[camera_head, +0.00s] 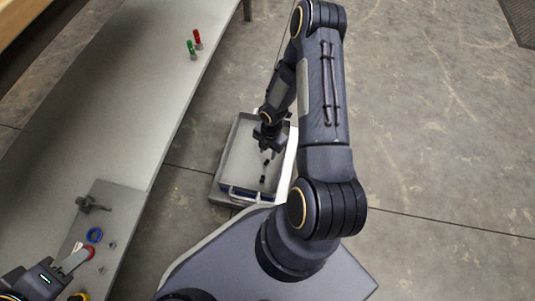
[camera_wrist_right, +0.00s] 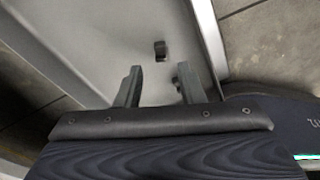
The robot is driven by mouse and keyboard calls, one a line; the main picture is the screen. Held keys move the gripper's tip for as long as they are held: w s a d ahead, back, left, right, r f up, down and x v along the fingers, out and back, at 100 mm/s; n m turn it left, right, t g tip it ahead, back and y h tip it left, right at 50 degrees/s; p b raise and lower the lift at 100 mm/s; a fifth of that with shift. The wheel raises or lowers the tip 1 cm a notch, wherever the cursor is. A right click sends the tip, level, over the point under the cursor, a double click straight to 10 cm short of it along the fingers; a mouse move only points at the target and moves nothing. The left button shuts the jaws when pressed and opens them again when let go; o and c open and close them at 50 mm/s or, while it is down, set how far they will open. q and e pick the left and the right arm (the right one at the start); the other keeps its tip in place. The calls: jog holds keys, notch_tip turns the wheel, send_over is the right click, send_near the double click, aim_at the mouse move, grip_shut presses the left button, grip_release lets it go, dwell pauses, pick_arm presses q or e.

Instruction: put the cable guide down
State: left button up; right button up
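My right gripper (camera_head: 268,148) reaches down into a grey tray (camera_head: 234,172) on the floor. In the right wrist view its two fingers (camera_wrist_right: 160,86) stand apart with nothing gripped between them. A small dark piece (camera_wrist_right: 160,50) lies in the tray beyond the fingertips, and another dark piece (camera_wrist_right: 177,82) shows beside the right finger. In the head view small dark pieces (camera_head: 263,179) lie in the tray below the gripper. I cannot tell for sure which one is the cable guide. My left gripper (camera_head: 82,256) is low over the bench at the lower left, by a red piece (camera_head: 90,251); its grip is unclear.
The long bench (camera_head: 130,120) runs along the left. A green piece (camera_head: 190,46) and a red piece (camera_head: 197,38) stand at its far end. A blue ring (camera_head: 94,235) and a grey part (camera_head: 92,204) lie near my left gripper. The floor at right is clear.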

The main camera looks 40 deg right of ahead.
notch_tip(320, 180, up, 29)
jog(key=m+t+p, duration=0.2)
jog(key=m, duration=0.9)
jog(key=s+a+r+m+t+y, duration=0.2)
jog(key=s+a+r+m+t, duration=0.2)
jog(key=s+a+r+m, duration=0.7)
notch_tip(320, 180, up, 2)
jog(key=s+m, duration=0.1)
jog(key=s, duration=0.1)
jog(key=shift+s+a, duration=0.3)
